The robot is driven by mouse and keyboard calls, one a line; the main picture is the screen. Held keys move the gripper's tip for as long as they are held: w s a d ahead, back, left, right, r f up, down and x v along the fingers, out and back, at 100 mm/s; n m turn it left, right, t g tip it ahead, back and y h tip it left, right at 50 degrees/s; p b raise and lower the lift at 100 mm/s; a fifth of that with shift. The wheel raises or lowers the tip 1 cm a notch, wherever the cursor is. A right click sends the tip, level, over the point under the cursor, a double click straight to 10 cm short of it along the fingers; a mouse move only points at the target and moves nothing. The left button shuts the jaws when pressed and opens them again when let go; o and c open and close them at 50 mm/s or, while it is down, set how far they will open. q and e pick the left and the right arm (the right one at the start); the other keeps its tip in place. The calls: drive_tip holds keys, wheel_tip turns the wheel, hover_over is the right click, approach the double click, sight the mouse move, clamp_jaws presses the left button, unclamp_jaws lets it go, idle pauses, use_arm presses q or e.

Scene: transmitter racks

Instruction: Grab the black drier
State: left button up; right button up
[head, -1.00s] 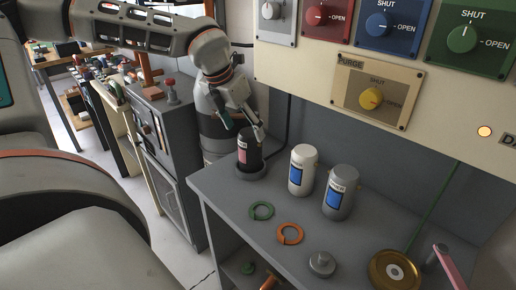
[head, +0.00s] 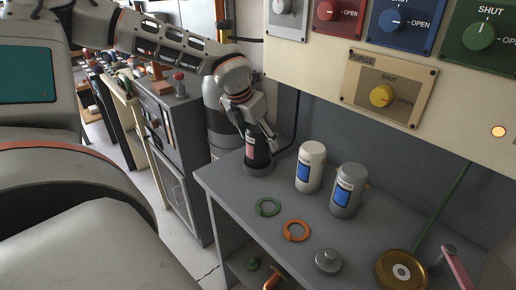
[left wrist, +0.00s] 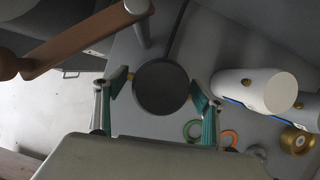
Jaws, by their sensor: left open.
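The black drier (head: 258,152) is a dark canister with a pink label, standing upright at the back left of the grey bench. My left gripper (head: 257,140) is open at its top, partly covering it in the head view. In the left wrist view the drier's round top (left wrist: 161,87) lies between the two teal-padded fingers of my left gripper (left wrist: 163,98). My right gripper is not in view.
A white canister (head: 310,167) and a grey canister (head: 347,190) stand right of the drier. A green ring (head: 268,207), an orange ring (head: 296,231), a grey knob (head: 328,261) and a brass disc (head: 402,271) lie nearer. A valve panel (head: 300,50) overhangs the bench.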

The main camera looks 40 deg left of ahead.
use_arm(q)
drive_tip(key=shift+c, duration=0.4)
drive_tip(key=c, duration=1.5)
drive_tip(key=shift+r, duration=0.1)
